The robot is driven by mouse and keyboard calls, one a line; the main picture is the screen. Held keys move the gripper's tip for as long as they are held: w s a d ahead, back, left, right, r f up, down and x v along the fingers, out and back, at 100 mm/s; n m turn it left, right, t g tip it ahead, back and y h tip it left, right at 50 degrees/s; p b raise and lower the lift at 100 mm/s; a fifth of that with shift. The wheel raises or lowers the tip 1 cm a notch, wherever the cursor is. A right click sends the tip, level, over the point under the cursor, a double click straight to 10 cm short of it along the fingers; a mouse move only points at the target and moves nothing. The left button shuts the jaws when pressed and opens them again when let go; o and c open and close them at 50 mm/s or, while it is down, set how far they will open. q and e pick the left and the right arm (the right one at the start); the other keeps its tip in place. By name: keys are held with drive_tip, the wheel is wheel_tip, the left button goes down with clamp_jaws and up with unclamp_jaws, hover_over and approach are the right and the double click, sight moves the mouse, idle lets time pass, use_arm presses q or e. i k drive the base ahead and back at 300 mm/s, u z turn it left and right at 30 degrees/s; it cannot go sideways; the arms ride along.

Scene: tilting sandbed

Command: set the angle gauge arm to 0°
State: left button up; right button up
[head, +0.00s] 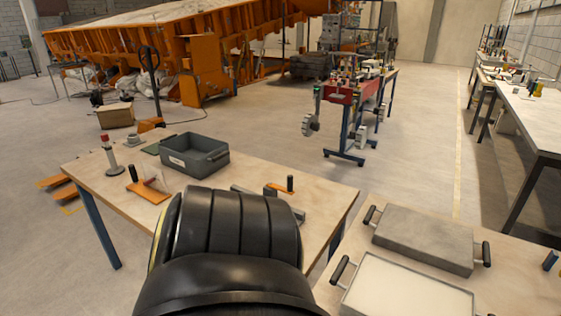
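An orange piece with a pale upright plate (150,188) stands on the near wooden table, left of centre. It may be the angle gauge, but its scale and arm angle are too small to read. A small black upright handle (132,173) stands just behind its left side. Another orange piece with a black knob (290,184) lies further right on the same table, beside grey metal parts; I cannot tell whether it belongs to the gauge. A large black ribbed part, apparently of my own arm, covers the table's front middle.
The wooden table (95,170) also holds a grey bin (213,162) and a red-topped stand (108,150). At the lower right, a second table bears a lidded grey tray (425,236) and a pale-filled tray (410,290). The big orange sandbed (205,70) stands behind, across open floor.

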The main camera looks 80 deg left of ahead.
sight(149, 181)
drive_tip(key=u, duration=2.2)
